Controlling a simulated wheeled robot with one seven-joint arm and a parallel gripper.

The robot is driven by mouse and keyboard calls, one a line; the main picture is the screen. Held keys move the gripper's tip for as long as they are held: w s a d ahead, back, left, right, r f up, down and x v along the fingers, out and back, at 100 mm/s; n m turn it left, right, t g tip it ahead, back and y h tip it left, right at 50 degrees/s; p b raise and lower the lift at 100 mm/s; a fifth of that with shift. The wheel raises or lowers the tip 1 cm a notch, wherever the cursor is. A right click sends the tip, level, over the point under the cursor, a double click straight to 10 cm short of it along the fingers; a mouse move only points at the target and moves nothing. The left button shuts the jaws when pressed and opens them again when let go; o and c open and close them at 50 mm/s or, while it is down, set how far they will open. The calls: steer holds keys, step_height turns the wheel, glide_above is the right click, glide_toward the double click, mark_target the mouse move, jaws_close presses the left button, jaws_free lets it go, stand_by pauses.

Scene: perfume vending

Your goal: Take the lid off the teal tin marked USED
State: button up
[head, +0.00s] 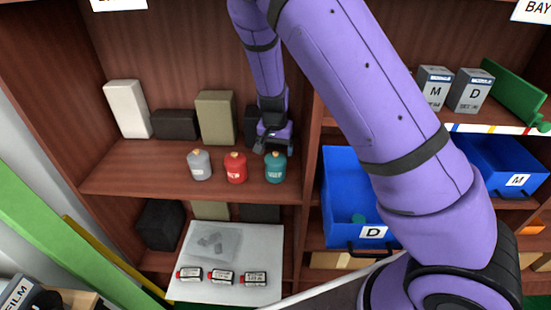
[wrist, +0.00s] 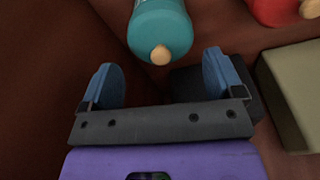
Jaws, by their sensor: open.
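The teal tin (head: 275,169) stands upright on the middle shelf, at the right end of a row of tins. Its marking is too small to read surely. A tan knob (wrist: 160,55) tops its lid, which appears to be on. My gripper (head: 272,143) is just behind and above the tin in the head view. In the wrist view my gripper (wrist: 158,72) has its blue fingers spread wide and empty. The teal tin (wrist: 160,24) shows just beyond the fingertips there, with the knob roughly between them. I cannot tell that anything touches.
A red tin (head: 235,168) and a grey tin (head: 199,166) stand to the left. Boxes, including an olive one (head: 216,118), stand behind. A wooden divider (head: 310,150) rises close on the right, beside a blue bin (head: 340,232).

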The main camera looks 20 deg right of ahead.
mark_target(276, 156)
steer(key=shift+w+f, duration=0.15)
steer(key=shift+f, duration=1.25)
steer(key=shift+c, duration=0.2)
steer(key=c, duration=1)
